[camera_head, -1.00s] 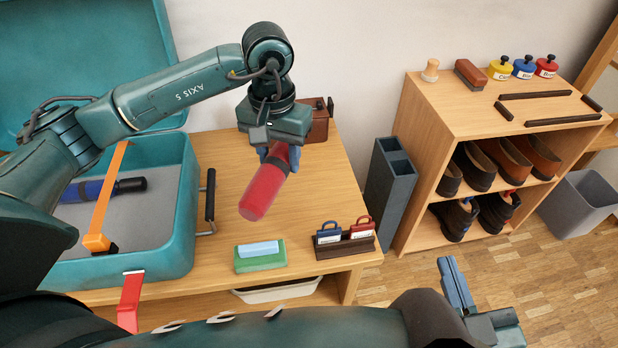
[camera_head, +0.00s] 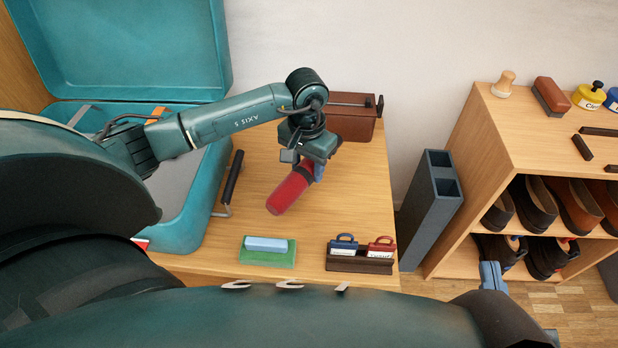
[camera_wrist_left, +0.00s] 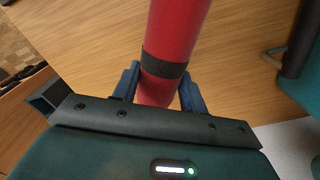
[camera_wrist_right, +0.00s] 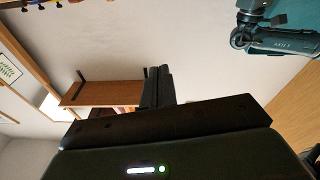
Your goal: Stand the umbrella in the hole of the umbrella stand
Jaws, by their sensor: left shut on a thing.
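The red folded umbrella (camera_head: 290,190) is held tilted above the wooden table in the head view. My left gripper (camera_head: 316,168) is shut around it at its upper end. In the left wrist view, the umbrella (camera_wrist_left: 175,35) with a black band runs between the two blue fingers (camera_wrist_left: 160,88). The umbrella stand (camera_head: 420,220) is a dark grey upright block with square openings on top, on the floor right of the table, apart from the umbrella. My right gripper (camera_head: 492,275) is at the lower right; the right wrist view shows its fingers (camera_wrist_right: 158,85) together, with nothing between them.
An open teal case (camera_head: 185,235) stands on the table's left. A green-and-blue sponge (camera_head: 267,252), a tag holder (camera_head: 360,262) and a brown box (camera_head: 352,120) are on the table (camera_head: 240,215). A shoe shelf (camera_head: 490,140) stands right of the stand.

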